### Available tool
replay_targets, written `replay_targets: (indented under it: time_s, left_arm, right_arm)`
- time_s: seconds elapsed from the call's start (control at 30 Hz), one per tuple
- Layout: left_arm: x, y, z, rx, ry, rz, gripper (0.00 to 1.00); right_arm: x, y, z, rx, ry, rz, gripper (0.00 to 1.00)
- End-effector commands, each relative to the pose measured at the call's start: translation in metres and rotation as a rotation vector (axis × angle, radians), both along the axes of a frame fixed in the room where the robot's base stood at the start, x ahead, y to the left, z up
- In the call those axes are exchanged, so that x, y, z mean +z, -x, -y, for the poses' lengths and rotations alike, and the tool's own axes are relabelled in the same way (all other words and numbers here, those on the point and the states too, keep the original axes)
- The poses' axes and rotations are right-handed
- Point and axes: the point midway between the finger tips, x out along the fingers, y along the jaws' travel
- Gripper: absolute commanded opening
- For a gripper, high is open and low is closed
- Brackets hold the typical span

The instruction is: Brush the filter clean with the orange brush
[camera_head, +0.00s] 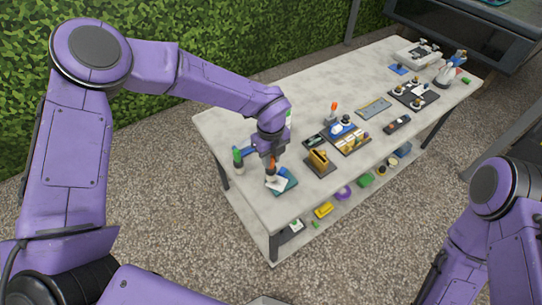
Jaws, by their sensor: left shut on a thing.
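My left gripper (271,158) points down over the near-left end of the table and is shut on the orange brush (271,167). Only part of the brush shows below the fingers. Right under it is a small white piece (277,184), probably the filter, on a teal mat (290,182). The brush is very close above the white piece or touching it; I cannot tell which. My right arm enters at the lower right, and its gripper is outside the picture.
The long grey table (240,119) runs to the upper right. A green-topped bottle (238,158) stands just left of my left gripper. A yellow-brown holder (318,160) and a dark tray with yellow items (351,141) stand to the right. Several items lie on the lower shelf.

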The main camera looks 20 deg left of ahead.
Motion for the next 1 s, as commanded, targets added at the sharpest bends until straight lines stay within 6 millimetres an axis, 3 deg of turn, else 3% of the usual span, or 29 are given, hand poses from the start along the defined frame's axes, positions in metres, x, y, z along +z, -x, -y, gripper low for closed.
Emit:
replay_targets:
  time_s: [1.0]
  left_arm:
    - [-0.0056, -0.0001, 0.0001, 0.001, 0.001, -0.001, 0.0]
  right_arm:
    - [-0.005, 0.0, 0.0, 0.0, 0.0, 0.0, 0.43]
